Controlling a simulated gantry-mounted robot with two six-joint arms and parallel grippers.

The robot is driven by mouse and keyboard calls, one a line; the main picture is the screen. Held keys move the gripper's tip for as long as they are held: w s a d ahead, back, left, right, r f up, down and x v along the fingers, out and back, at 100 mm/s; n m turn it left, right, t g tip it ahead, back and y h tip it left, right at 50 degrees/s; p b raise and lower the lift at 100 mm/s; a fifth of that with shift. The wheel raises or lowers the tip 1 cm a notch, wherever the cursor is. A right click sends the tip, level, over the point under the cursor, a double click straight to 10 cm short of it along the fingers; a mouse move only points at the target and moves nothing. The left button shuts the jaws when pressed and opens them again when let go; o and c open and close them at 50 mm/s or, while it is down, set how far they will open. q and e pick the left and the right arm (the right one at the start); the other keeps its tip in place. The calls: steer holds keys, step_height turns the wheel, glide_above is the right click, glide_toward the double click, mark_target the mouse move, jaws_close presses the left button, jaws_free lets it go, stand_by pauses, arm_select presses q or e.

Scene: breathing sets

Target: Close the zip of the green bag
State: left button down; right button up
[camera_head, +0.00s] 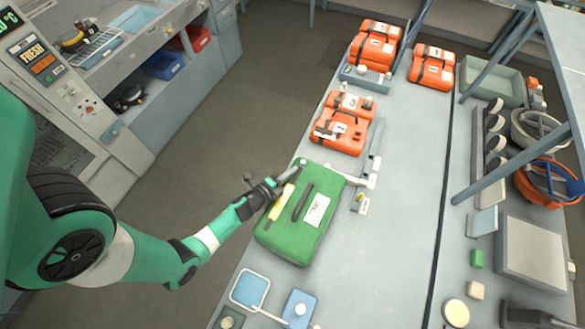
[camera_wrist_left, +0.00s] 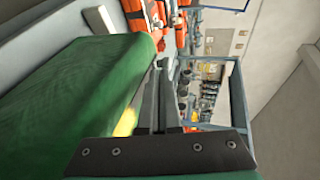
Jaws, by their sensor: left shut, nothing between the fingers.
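The green bag (camera_head: 300,225) lies on the long grey table, with a dark handle (camera_head: 302,203), a white label (camera_head: 317,209) and a yellow strip (camera_head: 281,203) along its left side. The zip slider cannot be made out. My left gripper (camera_head: 296,168) is shut and empty at the bag's far left corner, beside the upper end of the yellow strip; whether it touches the bag is unclear. In the left wrist view the green bag (camera_wrist_left: 70,90) fills the left, next to the shut fingers (camera_wrist_left: 160,95). My right gripper is not in view.
A grey fixture (camera_head: 371,168) stands at the bag's far right corner. Orange bags (camera_head: 340,131) lie beyond it. A blue tray (camera_head: 250,290) and a blue block (camera_head: 299,308) lie in front.

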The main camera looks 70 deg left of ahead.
arm_select(q)
steer(key=p+v, duration=0.3)
steer(key=v, duration=0.7)
steer(key=shift+s+d, duration=0.1)
steer(key=shift+s, duration=0.1)
steer(key=shift+s+d, duration=0.3)
steer(key=shift+s, duration=0.15)
